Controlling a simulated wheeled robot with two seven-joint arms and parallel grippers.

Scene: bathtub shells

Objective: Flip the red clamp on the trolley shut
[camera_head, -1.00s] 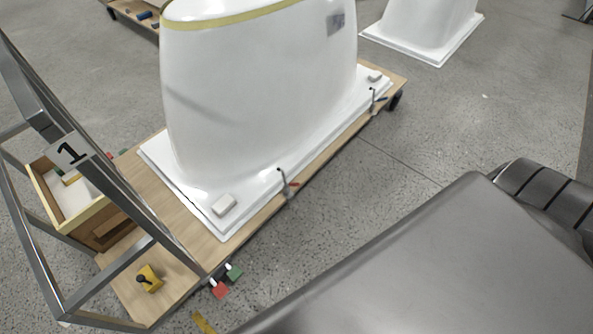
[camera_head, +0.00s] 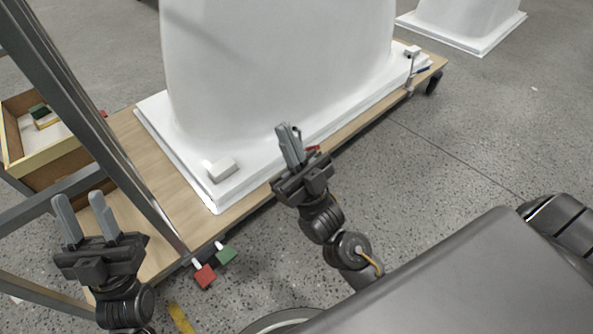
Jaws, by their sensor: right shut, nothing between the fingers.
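The red clamp (camera_head: 313,149) sits at the front edge of the wooden trolley (camera_head: 165,215), beside the white tub shell's flange. Only a small red part of it shows, just right of my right gripper's fingers; the rest is hidden behind that gripper. My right gripper (camera_head: 289,140) is shut and empty, its fingers pointing up the picture at the clamp. I cannot tell whether it touches the clamp. My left gripper (camera_head: 84,212) is open and empty at the lower left, over the trolley's near end and apart from the clamp.
The white tub shell (camera_head: 270,70) fills the trolley's middle. A second clamp (camera_head: 411,68) stands at its far end. A grey metal frame (camera_head: 95,120) rises at the left by a wooden box (camera_head: 15,150). Red (camera_head: 205,276) and green (camera_head: 226,255) tags hang at the near end.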

